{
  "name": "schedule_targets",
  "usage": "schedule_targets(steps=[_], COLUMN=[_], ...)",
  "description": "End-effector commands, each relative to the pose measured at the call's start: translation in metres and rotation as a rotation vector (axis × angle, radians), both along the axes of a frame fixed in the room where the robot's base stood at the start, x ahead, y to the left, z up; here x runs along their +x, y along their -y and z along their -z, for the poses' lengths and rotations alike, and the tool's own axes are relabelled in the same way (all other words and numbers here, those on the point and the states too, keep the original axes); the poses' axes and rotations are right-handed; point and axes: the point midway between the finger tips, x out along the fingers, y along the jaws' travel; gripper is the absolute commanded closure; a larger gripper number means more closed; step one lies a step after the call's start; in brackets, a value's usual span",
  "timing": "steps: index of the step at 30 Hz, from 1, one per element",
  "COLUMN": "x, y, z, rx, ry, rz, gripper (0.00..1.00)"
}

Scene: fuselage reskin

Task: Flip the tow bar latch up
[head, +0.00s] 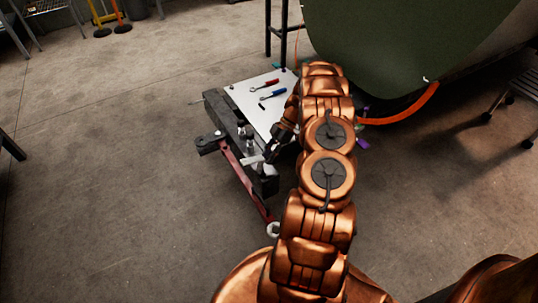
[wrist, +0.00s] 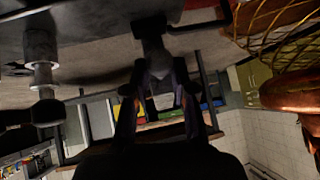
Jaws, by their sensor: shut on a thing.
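The tow bar (head: 240,175) is a red bar with a pale ring at its near end, lying along a dark block (head: 228,128) on a low cart in the head view. Metal fittings and a pale lever stand on the block's near part. My gripper (head: 268,153) is at these fittings, partly hidden by my arm. In the wrist view my gripper (wrist: 160,72) has its fingertips closed around the lower end of a dark upright piece (wrist: 152,28), which looks like the tow bar latch. The latch's exact angle is hard to tell.
A white cart top (head: 262,95) holds a red-handled and a blue-handled tool behind the block. The green fuselage (head: 400,45) rises at the back right, with an orange hose (head: 412,106) below it. The floor left of the cart is clear.

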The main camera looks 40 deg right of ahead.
Motion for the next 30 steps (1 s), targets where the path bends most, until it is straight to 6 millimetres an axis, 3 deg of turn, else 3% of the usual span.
schedule_targets(steps=[11, 12, 19, 30], x=[0.0026, 0.0026, 0.0006, -0.0005], y=[0.0035, 0.0036, 0.0035, 0.0048], z=[0.0010, 0.0012, 0.0013, -0.0006], rx=[0.004, 0.004, 0.006, 0.010], ry=[0.012, 0.012, 0.008, 0.005], rz=[0.007, 0.007, 0.006, 0.005], gripper=[1.00, 0.74, 0.50, 0.49])
